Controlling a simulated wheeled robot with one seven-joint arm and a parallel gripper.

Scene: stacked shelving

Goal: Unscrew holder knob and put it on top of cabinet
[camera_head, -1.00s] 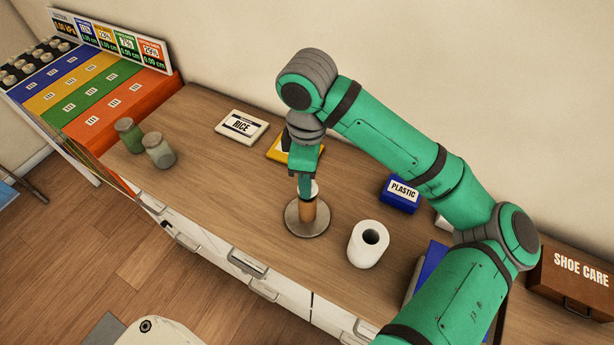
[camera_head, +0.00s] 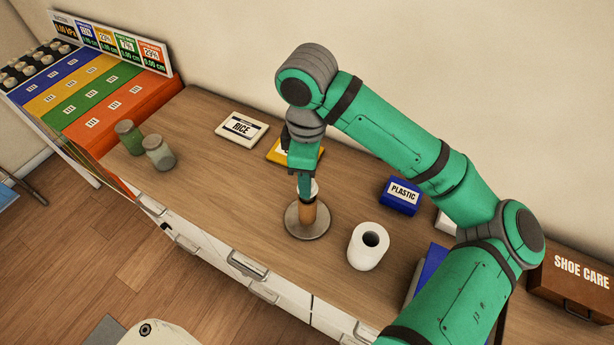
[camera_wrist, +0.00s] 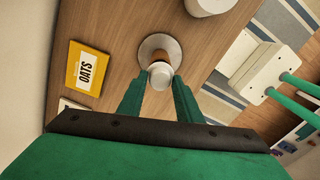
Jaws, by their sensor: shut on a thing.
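The holder stands upright on the wooden cabinet top (camera_head: 215,170). It has a round metal base (camera_head: 295,231), a brown core on its post (camera_head: 309,214) and a pale knob (camera_wrist: 161,76) at the top. My gripper (camera_head: 306,188) points down over the holder from above. In the wrist view, the fingers of my gripper (camera_wrist: 160,84) lie on both sides of the knob and are shut on it. The knob is at the top of the post; whether its thread is loose cannot be told.
A white paper roll (camera_head: 364,253) stands right of the holder. A yellow oats box (camera_wrist: 87,70) and a rice box (camera_head: 241,128) lie behind it. A blue plastic box (camera_head: 401,196) is at right. Two jars (camera_head: 158,153) stand at left. Cabinet top between jars and holder is clear.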

